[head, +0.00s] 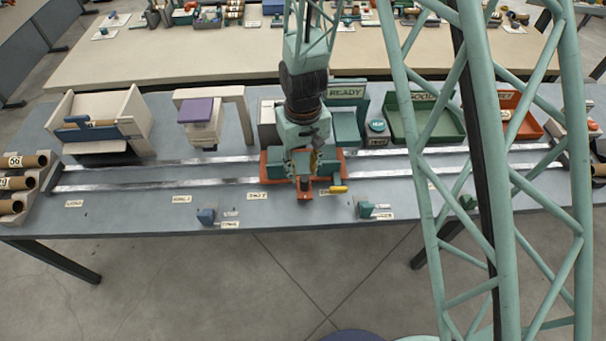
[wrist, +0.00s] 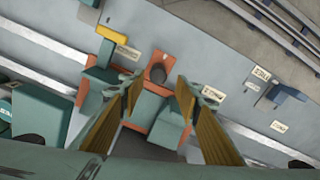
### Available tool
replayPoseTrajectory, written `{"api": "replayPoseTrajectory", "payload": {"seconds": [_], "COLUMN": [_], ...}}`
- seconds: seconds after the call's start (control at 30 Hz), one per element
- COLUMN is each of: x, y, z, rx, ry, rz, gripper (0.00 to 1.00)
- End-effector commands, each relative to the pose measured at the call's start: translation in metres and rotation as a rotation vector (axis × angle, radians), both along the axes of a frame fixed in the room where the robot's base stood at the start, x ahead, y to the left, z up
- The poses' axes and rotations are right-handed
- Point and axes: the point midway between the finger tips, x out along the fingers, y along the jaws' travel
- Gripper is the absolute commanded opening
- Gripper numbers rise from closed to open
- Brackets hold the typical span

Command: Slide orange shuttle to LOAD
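The orange shuttle (head: 274,168) sits across the two rails (head: 120,183), near the middle of the table. Its front tab (head: 305,190) points to the near edge; in the wrist view the tab (wrist: 158,70) has a dark round top. Teal blocks stand on the shuttle (wrist: 140,133) in the wrist view. My gripper (head: 303,165) is over the shuttle. In the wrist view my gripper (wrist: 158,92) is open, its yellow-padded fingers apart, with the tab showing between and beyond the tips; contact cannot be seen. The LOAD label (head: 74,203) is at the left, in front of the rails.
A cream bin (head: 125,115) and a purple-topped press (head: 198,112) stand behind the rails at left. A READY block (head: 345,110), green tray (head: 425,120) and orange tray (head: 520,115) stand right. The rails left of the shuttle look clear.

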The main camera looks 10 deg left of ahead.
Motion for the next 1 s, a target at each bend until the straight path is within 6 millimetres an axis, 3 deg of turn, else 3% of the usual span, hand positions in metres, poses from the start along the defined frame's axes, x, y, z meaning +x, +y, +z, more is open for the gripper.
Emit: {"api": "replayPoseTrajectory", "payload": {"seconds": [0.6, 1.0], "x": [0.001, 0.000], "y": [0.000, 0.000], "z": [0.061, 0.083], "rx": [0.001, 0.000], "ry": [-0.001, 0.000], "rz": [0.000, 0.000], "gripper": [0.31, 0.31]}}
